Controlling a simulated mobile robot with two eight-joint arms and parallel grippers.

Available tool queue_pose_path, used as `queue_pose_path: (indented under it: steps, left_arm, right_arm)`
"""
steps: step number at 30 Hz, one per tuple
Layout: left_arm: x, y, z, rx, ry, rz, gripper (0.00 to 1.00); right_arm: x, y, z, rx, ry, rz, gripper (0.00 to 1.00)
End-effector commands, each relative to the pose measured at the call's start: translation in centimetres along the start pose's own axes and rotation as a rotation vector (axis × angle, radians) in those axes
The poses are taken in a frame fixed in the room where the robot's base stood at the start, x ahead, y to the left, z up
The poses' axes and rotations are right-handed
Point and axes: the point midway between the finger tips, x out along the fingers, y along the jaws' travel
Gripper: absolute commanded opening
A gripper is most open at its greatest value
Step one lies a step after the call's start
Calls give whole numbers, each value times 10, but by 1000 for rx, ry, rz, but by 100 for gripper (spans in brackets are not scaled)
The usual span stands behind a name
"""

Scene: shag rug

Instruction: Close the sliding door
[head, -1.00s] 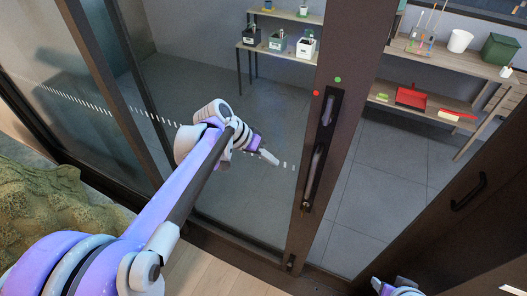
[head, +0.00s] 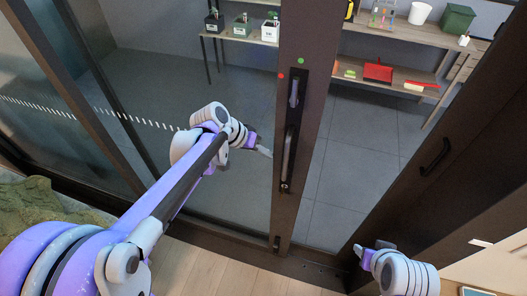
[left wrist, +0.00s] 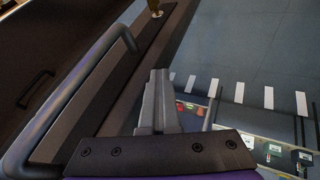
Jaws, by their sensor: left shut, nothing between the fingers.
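The sliding door is a glass panel in a dark frame; its upright stile (head: 299,120) bears a long vertical handle (head: 288,152) and stands apart from the dark frame at right, leaving an opening. My left gripper (head: 266,151) is shut and empty, just left of the handle, in front of the glass. In the left wrist view its closed fingers (left wrist: 157,100) point up beside the bar handle (left wrist: 85,88), with no clear contact. My right gripper (head: 366,252) is low at the right, near the dark frame; its fingers are too small to judge.
A dark panel with a black pull handle (head: 435,157) stands at right. Beyond the opening are shelves (head: 390,80) with a red dustpan, white pot and green bin. A mossy green shag rug (head: 45,215) lies at lower left. Wood floor (head: 210,270) is clear in front.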

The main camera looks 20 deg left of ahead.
Motion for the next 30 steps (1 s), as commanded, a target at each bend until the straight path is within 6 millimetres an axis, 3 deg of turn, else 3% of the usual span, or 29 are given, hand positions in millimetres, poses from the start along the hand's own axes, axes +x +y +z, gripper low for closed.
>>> queue_pose_path:
  steps: [8,30]
  left_arm:
    - [24,46,2,7,-5,13,0]
    - [142,268,2,7,-4,7,0]
  right_arm:
    - [2,0,3,0,-3,0,50]
    - [19,0,24,0,-23,0,50]
